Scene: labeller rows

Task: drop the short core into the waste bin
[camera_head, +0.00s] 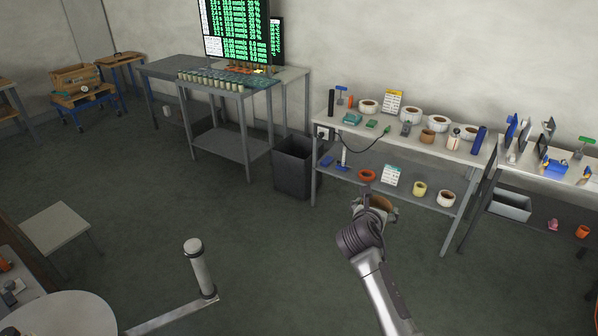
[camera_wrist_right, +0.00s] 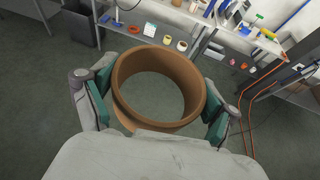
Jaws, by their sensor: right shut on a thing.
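My right gripper (camera_head: 375,210) is shut on a short brown cardboard core (camera_head: 381,201), a wide open ring. In the right wrist view the core (camera_wrist_right: 121,100) sits between the two green-padded fingers of the gripper (camera_wrist_right: 160,102), held over the floor. The dark grey waste bin (camera_head: 293,168) stands on the floor between the two grey tables, left of and beyond the gripper. It also shows at the top left of the right wrist view (camera_wrist_right: 70,28). The bin's inside looks dark and its contents cannot be told. My left gripper is not in view.
A shelf table (camera_head: 465,157) right of the bin carries rolls, tools and cards. Left of the bin stands a grey table (camera_head: 227,146) with a row of small pale pots, below a monitor (camera_head: 236,30). Open floor lies between my right gripper and the bin.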

